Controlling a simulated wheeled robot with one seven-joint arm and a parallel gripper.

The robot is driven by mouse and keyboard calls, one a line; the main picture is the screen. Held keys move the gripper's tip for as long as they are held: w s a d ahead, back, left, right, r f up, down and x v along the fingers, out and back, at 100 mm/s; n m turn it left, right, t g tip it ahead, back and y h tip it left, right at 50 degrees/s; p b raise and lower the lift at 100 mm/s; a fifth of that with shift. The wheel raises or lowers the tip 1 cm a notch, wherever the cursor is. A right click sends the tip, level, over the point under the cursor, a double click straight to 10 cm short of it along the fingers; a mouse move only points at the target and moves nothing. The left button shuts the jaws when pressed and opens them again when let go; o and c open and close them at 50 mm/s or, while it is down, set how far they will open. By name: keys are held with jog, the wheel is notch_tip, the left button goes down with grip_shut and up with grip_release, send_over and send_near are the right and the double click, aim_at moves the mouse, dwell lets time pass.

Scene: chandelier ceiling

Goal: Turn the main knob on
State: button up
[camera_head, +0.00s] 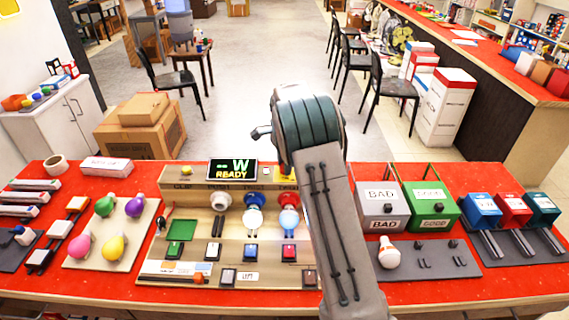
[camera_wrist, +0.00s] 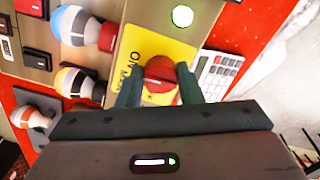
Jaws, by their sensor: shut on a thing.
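The main knob (camera_wrist: 158,70) is a round red knob on a yellow plate (camera_wrist: 148,46) marked "ON" and "Main" in the wrist view. My gripper (camera_wrist: 157,78) has one dark green finger on each side of the knob and is shut on it. In the head view my arm hides the knob and the fingers. The display (camera_head: 232,170) on the wooden board (camera_head: 196,258) reads "-- W READY".
A round green light (camera_wrist: 182,16) glows near the knob. A calculator-like keypad (camera_wrist: 216,74) lies close beside the yellow plate. Bulbs (camera_wrist: 82,26) stand in sockets on the other side. Grey BAD (camera_head: 381,206) and green GOOD (camera_head: 430,206) bins stand right of my arm on the red table.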

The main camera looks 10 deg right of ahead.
jog(key=shift+r+m, duration=0.1)
jog(key=shift+m, duration=0.3)
jog(key=o, duration=1)
jog(key=shift+a, duration=0.1)
jog(key=shift+c, duration=0.2)
notch_tip(320, 180, up, 14)
jog(key=b, duration=0.1)
